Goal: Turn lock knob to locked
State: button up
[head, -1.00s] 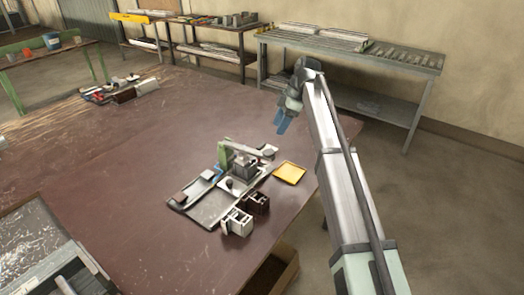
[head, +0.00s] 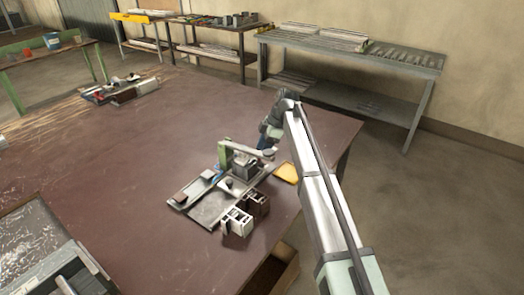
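The clamp fixture stands on the brown table, with a grey base plate (head: 208,208), a green upright arm (head: 224,155) and a grey block (head: 243,168) in it. A small round dark knob (head: 229,183) sits on the plate in front of the block. A pale rounded part (head: 267,154) is at the fixture's back right. I cannot tell which of these is the lock knob, or its setting. My gripper (head: 265,143) is low beside the back right of the fixture, close to the pale part. Its fingers are small and partly hidden, so contact and opening cannot be told.
A yellow tray (head: 286,172) lies right of the fixture, partly behind my arm. A pale profile piece (head: 237,222) and a dark brown one (head: 258,204) stand at the fixture's front right. The table's (head: 130,185) left and middle are mostly clear.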

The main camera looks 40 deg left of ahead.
jog(key=shift+s+a+f, duration=0.2)
jog(key=shift+f, duration=0.45)
grip_shut()
